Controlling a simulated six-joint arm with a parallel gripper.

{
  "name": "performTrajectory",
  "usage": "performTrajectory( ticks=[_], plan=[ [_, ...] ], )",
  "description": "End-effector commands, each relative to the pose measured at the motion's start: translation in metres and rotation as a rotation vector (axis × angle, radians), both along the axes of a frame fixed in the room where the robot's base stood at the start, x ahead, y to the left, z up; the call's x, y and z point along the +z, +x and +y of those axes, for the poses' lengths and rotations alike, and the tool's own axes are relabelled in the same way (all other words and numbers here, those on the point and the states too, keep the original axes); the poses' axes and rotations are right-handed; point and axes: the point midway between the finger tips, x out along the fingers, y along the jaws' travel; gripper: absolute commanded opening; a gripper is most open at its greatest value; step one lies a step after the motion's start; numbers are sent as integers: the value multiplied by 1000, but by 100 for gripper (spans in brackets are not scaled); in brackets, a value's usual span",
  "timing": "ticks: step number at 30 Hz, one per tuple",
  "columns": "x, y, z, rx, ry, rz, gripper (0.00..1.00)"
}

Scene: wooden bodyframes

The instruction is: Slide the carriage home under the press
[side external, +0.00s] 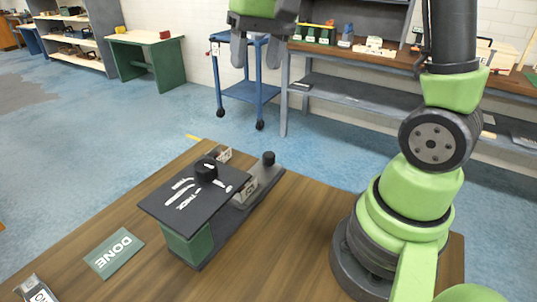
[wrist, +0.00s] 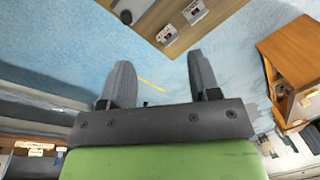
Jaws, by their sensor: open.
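The press (side external: 195,190) stands on the wooden table in the side view. It has a dark top plate with white markings and a black round knob, over a green block (side external: 188,246). A dark base (side external: 232,220) runs from under it to the back right. What looks like the carriage, a grey piece with an upright black knob (side external: 268,158), sits at the base's far right end, outside the plate. The space under the plate is mostly hidden. My gripper (side external: 256,52) is open and empty, high above and behind the press. Its spread fingers show in the wrist view (wrist: 162,80).
A green DONE card (side external: 114,252) lies left of the press. A small labelled object (side external: 36,288) stands at the front left corner. Small white-labelled pieces (side external: 220,154) stand by the press. The table right of the press is clear. A blue cart (side external: 248,85) stands behind.

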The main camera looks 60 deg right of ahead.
Motion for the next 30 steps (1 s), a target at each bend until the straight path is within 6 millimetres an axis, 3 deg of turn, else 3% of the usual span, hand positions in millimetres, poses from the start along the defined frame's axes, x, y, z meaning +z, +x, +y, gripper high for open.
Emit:
performTrajectory(
  ticks=[6, 12, 15, 23, 30],
  plan=[
    [-66, 38, -48, -87, 55, 216, 56],
    [-128, 48, -82, -154, 109, 368, 56],
    [-148, 47, -91, -176, 128, 415, 56],
    [-172, 43, -94, -188, 143, 450, 56],
    [-209, 31, -82, -188, 144, 452, 56]
  ],
)
